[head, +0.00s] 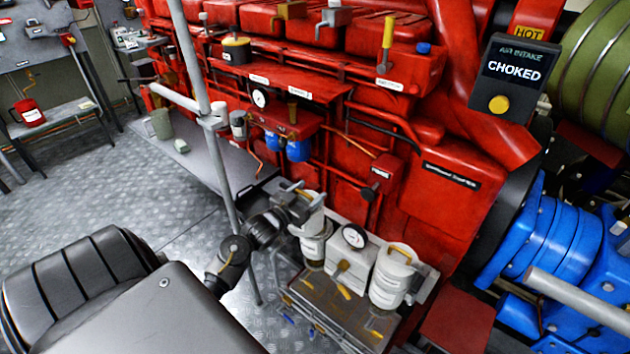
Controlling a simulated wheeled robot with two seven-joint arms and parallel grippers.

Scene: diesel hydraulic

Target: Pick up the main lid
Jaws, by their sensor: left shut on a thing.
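My left gripper (305,207) comes in from the left and is shut on a pale lid-like part, which I take to be the main lid (312,226), at the top of the left white canister (315,248). The jaws hide much of that part, and I cannot tell whether it is seated or lifted. A second white canister (391,280), with its top on, stands to the right. Between them is a pale block with a round gauge (354,237). My right gripper is not in view.
A grey post (221,165) with a horizontal rail stands close behind my left arm. The red engine (380,140) fills the back. A tray with small tools (330,306) lies in front of the canisters. Blue machinery (565,240) is at right. Open floor (80,180) lies at left.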

